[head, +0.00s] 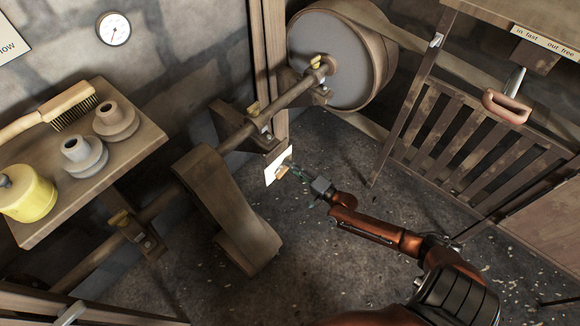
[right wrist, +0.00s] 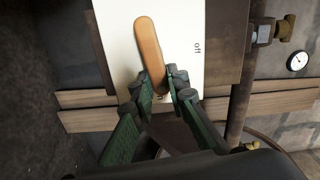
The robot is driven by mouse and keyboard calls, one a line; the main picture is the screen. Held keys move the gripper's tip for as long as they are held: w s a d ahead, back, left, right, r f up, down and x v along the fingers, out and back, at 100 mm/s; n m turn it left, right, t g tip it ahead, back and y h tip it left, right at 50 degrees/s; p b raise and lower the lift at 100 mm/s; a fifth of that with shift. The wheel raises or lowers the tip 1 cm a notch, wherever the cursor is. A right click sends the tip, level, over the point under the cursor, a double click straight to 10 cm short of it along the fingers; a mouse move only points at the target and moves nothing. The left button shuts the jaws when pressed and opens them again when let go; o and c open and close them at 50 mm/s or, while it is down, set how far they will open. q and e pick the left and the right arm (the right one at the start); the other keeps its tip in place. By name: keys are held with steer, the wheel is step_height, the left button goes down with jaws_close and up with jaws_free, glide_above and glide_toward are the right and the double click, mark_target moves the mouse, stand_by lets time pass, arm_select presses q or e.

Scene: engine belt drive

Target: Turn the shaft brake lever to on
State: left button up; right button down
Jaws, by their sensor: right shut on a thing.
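The shaft brake lever (right wrist: 149,50) is an orange-brown wooden bar on a white plate (right wrist: 115,30). The word "off" stands on the plate to the right of the lever in the right wrist view; another label is mostly hidden behind the fingers. My right gripper (right wrist: 158,86) is shut on the lever near its lower end in that view, with a green finger on each side. In the head view the white plate (head: 271,172) is on the wooden post, and my right gripper (head: 291,172) reaches it from the right. My left gripper is not in view.
A shaft (head: 235,138) with a large drum (head: 345,60) and a belt (head: 215,195) runs behind the plate. A slatted guard (head: 450,140) with a pink-handled lever (head: 507,106) stands right. A shelf (head: 120,165) holds a brush, pulleys and a yellow tin. Floor around my arm is clear.

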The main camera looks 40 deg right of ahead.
steer(key=shift+f+m, duration=0.3)
steer(key=shift+m, duration=0.7)
steer(key=c, duration=1.9)
jaws_free()
steer(key=s, duration=0.8)
steer(key=s+d, duration=0.1)
steer(key=s, duration=0.3)
